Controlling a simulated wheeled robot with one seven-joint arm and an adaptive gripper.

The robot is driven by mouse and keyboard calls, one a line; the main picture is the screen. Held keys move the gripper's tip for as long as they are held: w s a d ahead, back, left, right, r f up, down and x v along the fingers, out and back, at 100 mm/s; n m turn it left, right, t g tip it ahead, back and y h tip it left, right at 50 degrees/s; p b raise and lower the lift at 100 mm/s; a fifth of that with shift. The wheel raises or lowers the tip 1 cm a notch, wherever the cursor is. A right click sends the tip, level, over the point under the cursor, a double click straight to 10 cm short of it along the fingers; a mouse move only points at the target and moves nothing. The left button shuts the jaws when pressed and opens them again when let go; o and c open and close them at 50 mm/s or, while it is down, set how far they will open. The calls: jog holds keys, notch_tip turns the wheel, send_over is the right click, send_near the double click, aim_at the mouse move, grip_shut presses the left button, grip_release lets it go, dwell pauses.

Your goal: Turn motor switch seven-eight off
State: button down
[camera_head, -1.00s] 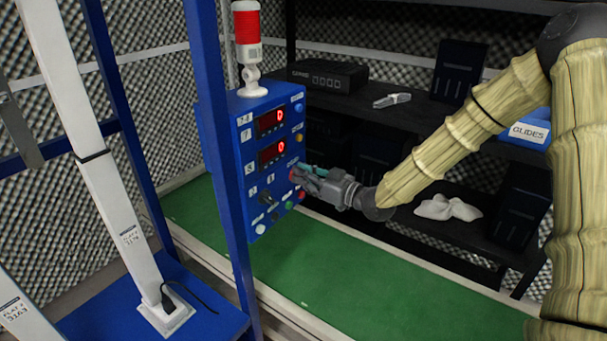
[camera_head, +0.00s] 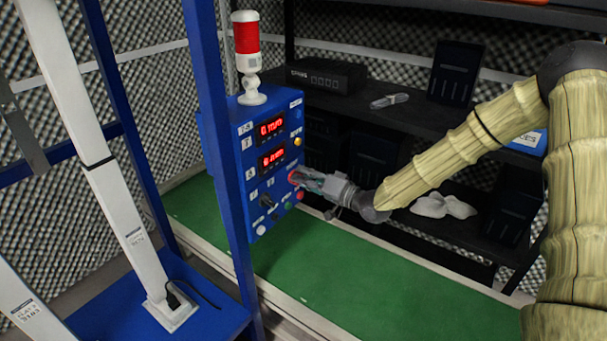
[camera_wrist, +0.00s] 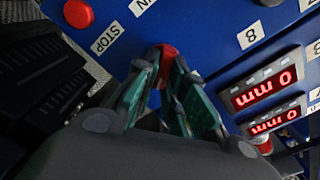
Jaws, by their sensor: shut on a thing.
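The blue control panel (camera_head: 228,170) stands at left of centre in the head view, with two red lit displays and several buttons and knobs. My gripper (camera_head: 299,179) reaches its right side from the right. In the wrist view, the teal-padded fingers of my gripper (camera_wrist: 164,82) are closed around a small red knob (camera_wrist: 165,51) on the panel face. The knob's lower part is hidden between the fingers. A label on the panel reads 7-8 in the head view, but I cannot tell which control it belongs to.
A red button (camera_wrist: 78,14) and a STOP label (camera_wrist: 107,40) lie near the fingers. A black knob (camera_head: 267,201) is lower on the panel. A red-topped signal lamp (camera_head: 247,45) stands on top. A green surface (camera_head: 340,278) and dark shelves (camera_head: 410,115) lie beyond.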

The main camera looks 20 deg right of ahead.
jog(key=m, duration=0.4)
jog(key=m+p, duration=0.1)
jog(key=m, duration=0.1)
jog(key=shift+w+d+f+m, duration=0.1)
jog(key=shift+d+f+m, duration=0.15)
jog(key=shift+m, duration=0.15)
dwell(0.4)
jog(key=c, duration=1.5)
grip_release()
jog(key=v, duration=1.2)
jog(key=shift+f, duration=0.1)
